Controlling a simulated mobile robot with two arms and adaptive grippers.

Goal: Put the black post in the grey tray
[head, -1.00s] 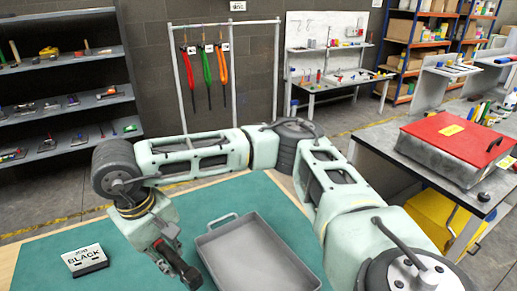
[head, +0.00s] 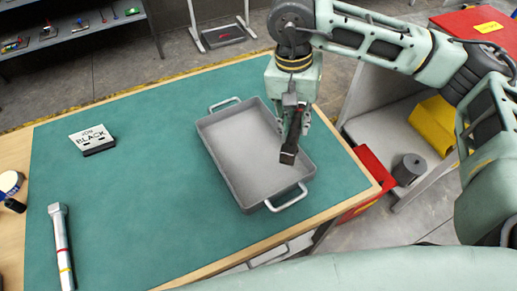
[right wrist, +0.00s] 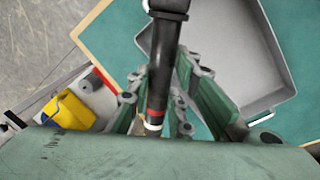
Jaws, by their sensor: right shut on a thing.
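The grey tray (head: 215,150), with a handle at each end, lies on the green mat; its inside looks empty. My right gripper (head: 294,122) is shut on the black post (head: 290,149) above the tray's right side. The post hangs tilted, its lower end over the tray's inside near the right wall. In the right wrist view the post (right wrist: 165,62) runs between the fingers, with a red and a white band near the grip, and the tray (right wrist: 262,102) lies beyond to the right. My left gripper is out of view.
A "JOB BLACK" card (head: 93,139) stands on the mat (head: 140,200) left of the tray. A silver post (head: 61,245) with red and yellow bands lies at the left.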

